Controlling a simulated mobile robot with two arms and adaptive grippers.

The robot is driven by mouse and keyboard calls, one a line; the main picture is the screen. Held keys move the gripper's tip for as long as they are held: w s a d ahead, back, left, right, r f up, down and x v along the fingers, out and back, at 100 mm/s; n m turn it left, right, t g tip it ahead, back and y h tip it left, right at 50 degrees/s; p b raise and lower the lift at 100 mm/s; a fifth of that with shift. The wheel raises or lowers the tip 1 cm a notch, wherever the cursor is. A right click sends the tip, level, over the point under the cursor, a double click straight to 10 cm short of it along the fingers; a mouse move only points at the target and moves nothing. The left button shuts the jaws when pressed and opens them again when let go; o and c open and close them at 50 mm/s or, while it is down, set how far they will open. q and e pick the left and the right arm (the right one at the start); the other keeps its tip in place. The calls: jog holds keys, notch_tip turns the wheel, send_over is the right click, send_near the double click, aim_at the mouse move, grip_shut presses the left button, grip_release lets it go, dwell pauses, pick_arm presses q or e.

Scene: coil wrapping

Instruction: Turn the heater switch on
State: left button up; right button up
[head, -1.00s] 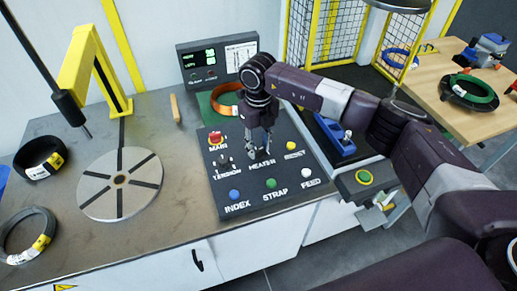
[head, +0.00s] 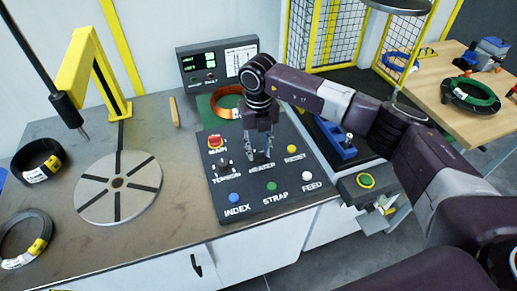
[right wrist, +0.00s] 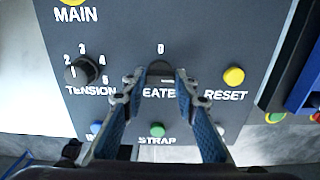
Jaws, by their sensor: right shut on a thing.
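The heater switch (right wrist: 160,72) is a dark knob above the partly covered HEATER label on the grey control panel (right wrist: 195,30). A white 0 mark shows above it. My right gripper (right wrist: 161,78) has its two fingertips on either side of the switch and is shut on it. In the head view the right gripper (head: 258,158) reaches down onto the middle of the control panel (head: 243,197) and hides most of the switch. I cannot tell the switch's exact turn angle. My left gripper is not in view.
The TENSION knob (right wrist: 82,70) is left of the switch, the yellow RESET button (right wrist: 234,77) right. Red MAIN (head: 215,141), blue INDEX (head: 234,197), green STRAP (head: 271,187) and white FEED (head: 307,175) buttons surround it. A display box (head: 217,63) stands behind.

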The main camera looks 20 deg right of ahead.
aim_at(259, 153)
jog(key=o, duration=1.2)
jog(key=shift+c, duration=0.2)
jog(key=shift+r, duration=0.1)
notch_tip(259, 153, up, 12)
